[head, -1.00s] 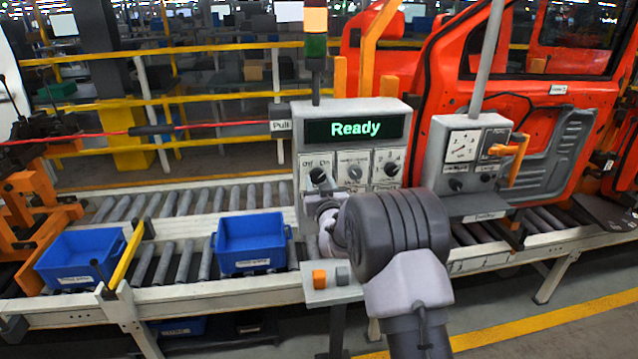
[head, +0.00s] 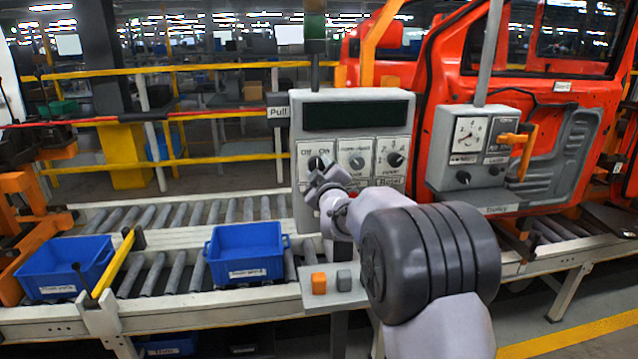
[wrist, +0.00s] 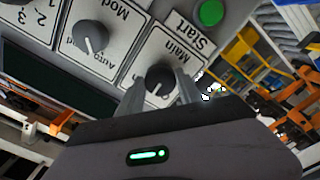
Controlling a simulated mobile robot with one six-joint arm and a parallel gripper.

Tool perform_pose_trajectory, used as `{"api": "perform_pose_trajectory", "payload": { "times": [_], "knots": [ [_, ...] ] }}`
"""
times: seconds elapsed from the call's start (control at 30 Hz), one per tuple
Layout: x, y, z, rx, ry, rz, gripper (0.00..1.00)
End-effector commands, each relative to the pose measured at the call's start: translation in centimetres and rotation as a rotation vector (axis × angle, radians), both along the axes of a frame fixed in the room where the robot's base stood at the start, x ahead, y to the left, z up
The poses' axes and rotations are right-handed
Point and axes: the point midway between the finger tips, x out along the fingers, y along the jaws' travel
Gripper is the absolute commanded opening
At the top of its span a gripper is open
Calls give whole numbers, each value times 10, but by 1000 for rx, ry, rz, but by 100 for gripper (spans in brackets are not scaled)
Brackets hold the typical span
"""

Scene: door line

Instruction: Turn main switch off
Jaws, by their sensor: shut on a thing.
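The main switch (head: 317,162) is a dark rotary knob on a white plate marked Off and On, at the left of the grey control panel (head: 352,110). The panel's display (head: 356,123) is dark. My gripper (head: 320,172) is at the knob and partly covers it in the head view. In the wrist view the main switch (wrist: 159,76) sits between the two fingers of my gripper (wrist: 161,88), which is shut on it. The knob's exact pointer direction is hard to make out.
Beside it are the mode knob (head: 357,162) and a numbered selector (head: 394,160). A green Start button (wrist: 210,13) is close by in the wrist view. Below are an orange button (head: 319,283) and a grey button (head: 344,280). A second panel (head: 470,150) hangs at right.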

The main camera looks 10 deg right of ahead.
Motion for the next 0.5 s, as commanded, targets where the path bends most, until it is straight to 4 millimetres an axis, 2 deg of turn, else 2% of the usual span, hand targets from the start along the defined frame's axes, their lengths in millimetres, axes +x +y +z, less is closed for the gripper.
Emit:
{"api": "perform_pose_trajectory", "payload": {
  "times": [0.5],
  "knots": [
    [0,0,-1,-466,-1,0,2]
  ]
}}
